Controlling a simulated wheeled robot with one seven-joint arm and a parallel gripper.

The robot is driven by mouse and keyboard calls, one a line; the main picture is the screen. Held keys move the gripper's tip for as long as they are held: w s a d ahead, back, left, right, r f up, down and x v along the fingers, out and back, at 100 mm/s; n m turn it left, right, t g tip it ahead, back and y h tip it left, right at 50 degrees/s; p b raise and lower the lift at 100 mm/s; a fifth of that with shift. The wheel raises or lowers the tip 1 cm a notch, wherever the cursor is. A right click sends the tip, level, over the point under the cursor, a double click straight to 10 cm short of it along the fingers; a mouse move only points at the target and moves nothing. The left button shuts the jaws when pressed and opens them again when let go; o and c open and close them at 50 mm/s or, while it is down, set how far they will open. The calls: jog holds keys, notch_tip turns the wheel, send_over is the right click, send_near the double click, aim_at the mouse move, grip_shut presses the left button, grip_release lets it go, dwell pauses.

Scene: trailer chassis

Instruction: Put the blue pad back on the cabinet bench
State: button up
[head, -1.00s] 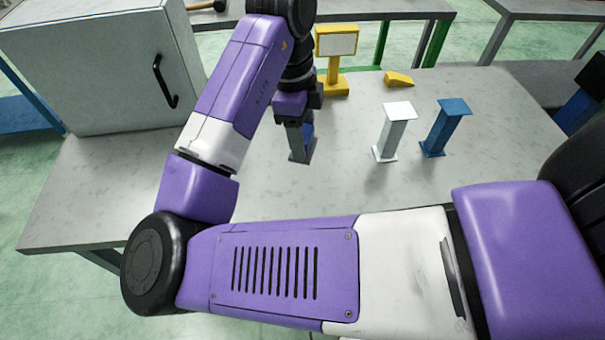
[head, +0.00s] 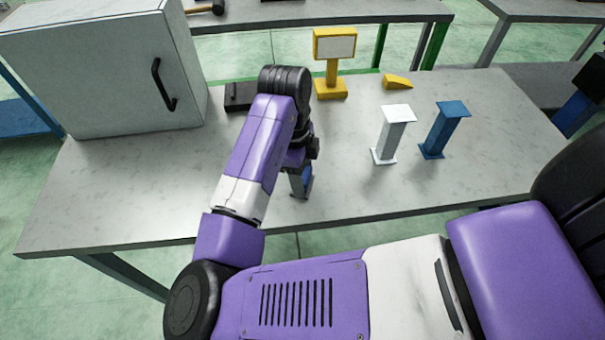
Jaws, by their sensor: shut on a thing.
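My gripper (head: 298,164) points down over the front middle of the cabinet bench (head: 130,205), partly hidden behind my own forearm. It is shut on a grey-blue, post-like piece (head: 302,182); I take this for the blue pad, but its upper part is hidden. Its lower end is close to the bench top near the front edge; I cannot tell whether it touches. A blue post with square end plates (head: 443,130) stands upright on the bench to the right. The white cabinet (head: 90,75) stands on the bench's left end.
A white post (head: 391,134) stands beside the blue one. Behind are a yellow stand (head: 333,65), a yellow wedge (head: 397,82) and a black block (head: 238,95). Bench top is clear left of my gripper and along the front right. Another bench (head: 400,10) stands behind.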

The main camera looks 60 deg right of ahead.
jog(key=shift+f, duration=0.2)
jog(key=o, duration=1.3)
jog(key=shift+r, duration=0.1)
